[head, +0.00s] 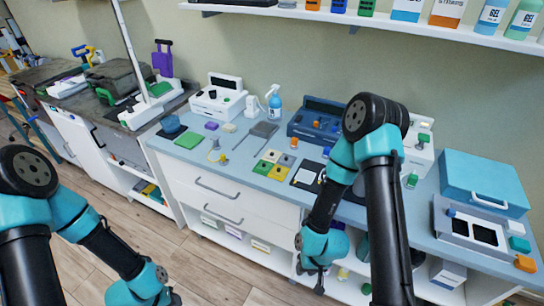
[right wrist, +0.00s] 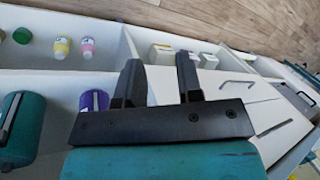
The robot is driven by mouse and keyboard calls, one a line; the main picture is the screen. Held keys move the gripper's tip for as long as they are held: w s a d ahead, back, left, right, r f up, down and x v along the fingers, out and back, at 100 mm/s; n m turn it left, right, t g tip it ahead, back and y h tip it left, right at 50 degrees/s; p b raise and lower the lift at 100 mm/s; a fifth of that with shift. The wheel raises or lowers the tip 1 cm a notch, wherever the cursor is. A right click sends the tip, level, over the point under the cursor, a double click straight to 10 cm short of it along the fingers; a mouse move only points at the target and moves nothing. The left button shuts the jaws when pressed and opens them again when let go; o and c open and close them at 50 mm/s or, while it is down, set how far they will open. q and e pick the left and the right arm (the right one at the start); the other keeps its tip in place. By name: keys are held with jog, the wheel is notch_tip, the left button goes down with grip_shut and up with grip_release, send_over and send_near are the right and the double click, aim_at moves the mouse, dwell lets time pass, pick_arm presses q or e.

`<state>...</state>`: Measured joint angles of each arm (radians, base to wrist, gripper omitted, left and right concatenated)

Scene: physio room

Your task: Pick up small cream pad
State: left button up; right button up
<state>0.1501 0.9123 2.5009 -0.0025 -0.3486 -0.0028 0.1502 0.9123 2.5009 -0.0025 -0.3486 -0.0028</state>
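A small cream pad (head: 229,128) appears to lie on the blue-grey counter (head: 236,152), just right of a purple pad (head: 211,126); it is tiny in the head view. My right gripper (head: 312,272) hangs in front of the cabinet, below the counter's front edge and far from the pad. The right wrist view shows its two black fingers (right wrist: 160,82) apart with nothing between them. My left gripper (head: 160,298) is low at the bottom edge, partly cut off; its fingers are not clear.
Several coloured square pads (head: 272,156) lie mid-counter beside a dark tray (head: 304,176). A blue device (head: 318,121), white device (head: 217,100) and spray bottle (head: 274,103) stand behind. A teal case (head: 484,182) is at right. Open shelves (right wrist: 70,75) holding containers lie below.

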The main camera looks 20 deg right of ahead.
jog(key=o, duration=0.8)
